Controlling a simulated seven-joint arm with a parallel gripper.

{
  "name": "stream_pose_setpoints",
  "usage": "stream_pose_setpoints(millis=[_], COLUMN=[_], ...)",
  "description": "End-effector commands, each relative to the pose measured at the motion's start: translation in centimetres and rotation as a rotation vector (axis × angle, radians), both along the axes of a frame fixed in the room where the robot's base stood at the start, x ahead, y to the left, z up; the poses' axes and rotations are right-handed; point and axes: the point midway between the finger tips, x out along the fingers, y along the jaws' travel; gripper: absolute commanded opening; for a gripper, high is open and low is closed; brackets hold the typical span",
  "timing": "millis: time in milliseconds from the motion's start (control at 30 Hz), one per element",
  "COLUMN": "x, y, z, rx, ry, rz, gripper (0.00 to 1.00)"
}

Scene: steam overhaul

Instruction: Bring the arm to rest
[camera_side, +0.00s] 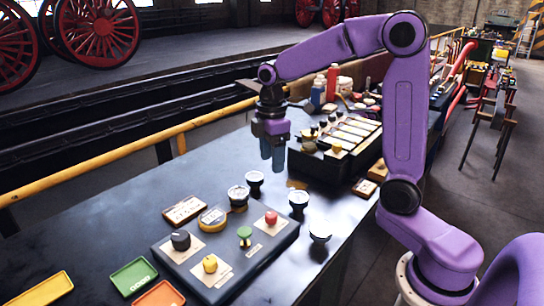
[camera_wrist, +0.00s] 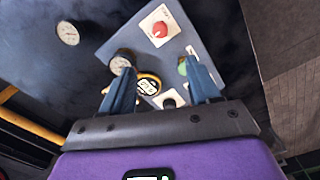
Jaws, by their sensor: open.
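My gripper (camera_side: 272,165) hangs fingers down above the dark table, in front of the long black box of slots. In the wrist view my gripper (camera_wrist: 158,65) has its two blue fingers apart, with nothing held between them. Beyond the fingers lie a yellow-rimmed meter (camera_wrist: 148,84) and part of a grey control panel with a red knob (camera_wrist: 160,29). In the side view the control panel (camera_side: 226,284) stands apart from my gripper, towards the front. It carries a black knob (camera_side: 180,240), a yellow knob (camera_side: 210,264), a green knob (camera_side: 245,233) and a red knob (camera_side: 271,217).
Several round gauges stand near the panel, including one (camera_side: 298,199) to its right. Green (camera_side: 134,277), yellow (camera_side: 40,289) and orange (camera_side: 160,295) trays lie at front left. The slotted box (camera_side: 330,166) and a red bottle (camera_side: 332,83) are behind. The table's left stretch is clear.

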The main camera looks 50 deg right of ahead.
Motion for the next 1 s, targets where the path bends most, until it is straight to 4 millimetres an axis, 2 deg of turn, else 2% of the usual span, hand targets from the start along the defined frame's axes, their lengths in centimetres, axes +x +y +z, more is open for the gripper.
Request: stream_pose_setpoints(millis=[167,267,600,800,1000], x=[-0.7,-2.1,-9.3,-14.1,-19.0], y=[0.7,1.8,5.5,6.5,6.7], z=[-0.1,-0.2,-1.0,-1.7,-2.4], rx=[0.000,0.001,0.007,0.012,0.018], ry=[-0.001,-0.002,-0.009,-0.012,-0.012], rz=[0.001,0.004,-0.002,-0.006,-0.008], gripper=[0.61,0.61,0.61,0.61,0.61])
